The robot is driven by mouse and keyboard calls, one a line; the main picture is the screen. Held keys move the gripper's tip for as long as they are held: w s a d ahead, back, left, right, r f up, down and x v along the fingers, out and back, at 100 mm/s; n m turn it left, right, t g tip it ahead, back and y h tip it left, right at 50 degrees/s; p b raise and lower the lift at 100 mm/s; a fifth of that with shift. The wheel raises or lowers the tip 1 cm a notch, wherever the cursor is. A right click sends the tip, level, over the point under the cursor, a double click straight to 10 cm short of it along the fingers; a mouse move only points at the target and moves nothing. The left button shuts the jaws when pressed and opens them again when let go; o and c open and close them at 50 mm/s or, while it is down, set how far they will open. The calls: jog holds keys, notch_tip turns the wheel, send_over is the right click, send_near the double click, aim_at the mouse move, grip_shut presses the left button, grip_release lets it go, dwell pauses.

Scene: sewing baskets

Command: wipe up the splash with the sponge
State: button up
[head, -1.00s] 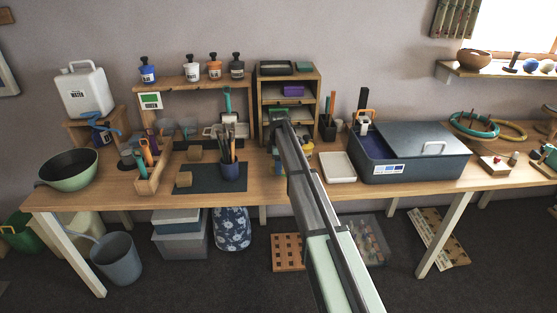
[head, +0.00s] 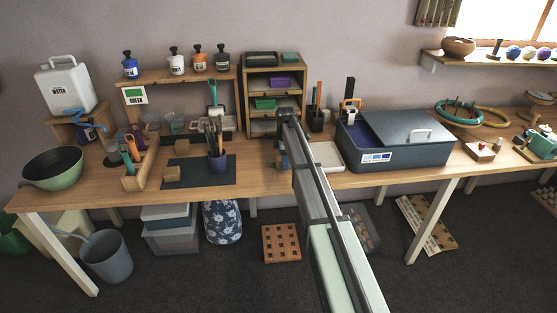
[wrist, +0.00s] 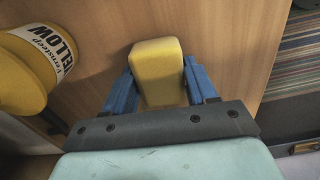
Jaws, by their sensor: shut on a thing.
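My gripper (wrist: 160,82) has its two blue fingers closed on the sides of a yellow sponge (wrist: 157,66) in the wrist view. The sponge is a rounded block over the wooden bench top; whether it touches the wood I cannot tell. In the head view my arm hides the sponge and most of the gripper, near the middle of the bench in front of the small shelf unit. I cannot make out the splash in either view.
A yellow paint jar (wrist: 36,68) is close on the left in the wrist view. The bench edge is to the right there. In the head view, a white tray (head: 327,157) and a blue-grey bin (head: 405,157) stand right of my arm, and a brush pot (head: 218,161) stands left.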

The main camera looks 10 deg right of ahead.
aim_at(267, 165)
jog(key=a, duration=0.7)
jog(key=shift+a, duration=0.15)
jog(key=shift+w+a, duration=0.15)
jog(key=shift+w, duration=0.1)
jog(key=shift+w+d, duration=0.25)
jog(key=shift+d, duration=3.4)
jog(key=shift+a, duration=3.55)
jog(key=shift+a+r, duration=0.1)
jog(key=shift+r, duration=0.05)
notch_tip(267, 165, up, 8)
